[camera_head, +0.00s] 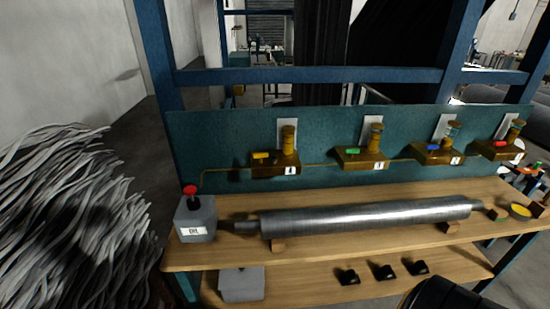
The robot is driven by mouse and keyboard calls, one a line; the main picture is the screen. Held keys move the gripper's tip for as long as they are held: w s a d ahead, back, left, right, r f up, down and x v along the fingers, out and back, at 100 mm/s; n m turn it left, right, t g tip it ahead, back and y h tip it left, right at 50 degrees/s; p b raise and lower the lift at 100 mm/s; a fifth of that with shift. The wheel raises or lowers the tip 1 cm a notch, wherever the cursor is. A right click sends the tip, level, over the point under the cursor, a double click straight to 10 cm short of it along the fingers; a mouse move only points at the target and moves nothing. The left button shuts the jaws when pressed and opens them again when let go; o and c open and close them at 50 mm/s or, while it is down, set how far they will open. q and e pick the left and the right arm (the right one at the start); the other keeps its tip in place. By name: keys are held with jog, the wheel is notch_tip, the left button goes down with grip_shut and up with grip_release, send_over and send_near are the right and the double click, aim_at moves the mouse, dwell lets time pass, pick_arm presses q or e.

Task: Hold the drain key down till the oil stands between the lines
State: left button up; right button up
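Several brass oiler blocks stand in a row along the teal back panel, each with an upright amber glass and a white plate behind it. The leftmost has a yellow key (261,155), then come a green key (352,151), a blue key (432,147) and a red key (501,143). The glasses, such as the leftmost one (288,139), are too small to read lines or oil level. A grey can (195,219) marked OIL, with a red knob (190,190) on top, stands at the bench's left end. Neither gripper is in view.
A long steel roll (365,216) lies on wooden blocks across the bench (350,245). A yellow round dish (520,210) sits at the right. The lower shelf holds a grey box (242,285) and three black pieces (384,272). A dark rounded shape, possibly mine, covers the bottom right.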

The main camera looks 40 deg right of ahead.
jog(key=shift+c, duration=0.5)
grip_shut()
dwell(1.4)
